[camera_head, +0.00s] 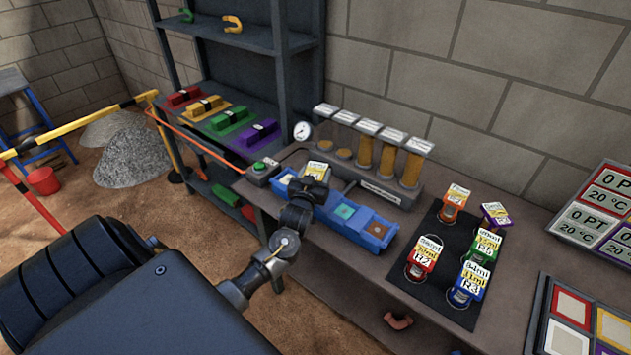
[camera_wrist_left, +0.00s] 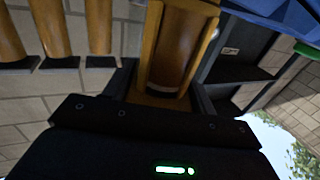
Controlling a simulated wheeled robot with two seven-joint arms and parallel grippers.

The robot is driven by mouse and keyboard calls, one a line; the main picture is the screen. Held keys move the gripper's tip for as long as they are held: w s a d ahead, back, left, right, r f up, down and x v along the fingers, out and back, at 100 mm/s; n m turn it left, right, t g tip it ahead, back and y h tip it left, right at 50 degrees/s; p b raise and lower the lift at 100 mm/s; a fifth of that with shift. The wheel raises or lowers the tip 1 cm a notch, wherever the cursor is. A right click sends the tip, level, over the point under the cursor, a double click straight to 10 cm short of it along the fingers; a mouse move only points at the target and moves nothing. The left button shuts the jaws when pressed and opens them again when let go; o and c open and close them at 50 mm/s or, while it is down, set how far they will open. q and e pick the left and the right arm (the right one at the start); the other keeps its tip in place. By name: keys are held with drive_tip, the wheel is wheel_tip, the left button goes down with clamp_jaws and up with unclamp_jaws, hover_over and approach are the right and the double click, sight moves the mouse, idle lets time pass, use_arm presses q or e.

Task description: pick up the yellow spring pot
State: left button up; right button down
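The yellow spring pot (camera_wrist_left: 178,50) fills the gap between the fingers of my left gripper (camera_wrist_left: 165,95) in the left wrist view, with no clear gap at either side. In the head view my left gripper (camera_head: 303,192) is over the left part of a blue tray (camera_head: 340,228). A white and yellow label (camera_head: 319,171) shows just beyond the fingers, and the gripper hides the pot's body. I cannot tell whether the pot's base rests in the tray. My right gripper is not in view.
A rack with amber-filled tubes (camera_head: 388,155) and a gauge (camera_head: 302,131) stands close behind the tray. To the right, several labelled pots stand on a black mat (camera_head: 415,292). Coloured blocks lie on a dark shelf (camera_head: 222,145) at the left.

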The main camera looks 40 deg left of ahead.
use_arm(q)
drive_tip(key=c, duration=0.6)
drive_tip(key=shift+r, duration=0.4)
wheel_tip(320, 180, up, 3)
drive_tip(key=shift+s+f+b, duration=0.15)
drive_tip(key=shift+b, duration=0.75)
drive_tip(key=s+r+b, duration=0.1)
drive_tip(key=s+r, duration=0.2)
drive_tip(key=s, duration=0.1)
drive_tip(key=s+r+b, duration=0.1)
drive_tip(key=s+r, duration=0.2)
drive_tip(key=s, duration=0.2)
drive_tip(key=s+r, duration=0.3)
drive_tip(key=s, duration=0.1)
drive_tip(key=shift+s+a+r+b, duration=0.2)
drive_tip(key=shift+s+r+b, duration=0.1)
drive_tip(key=shift+s+b, duration=0.1)
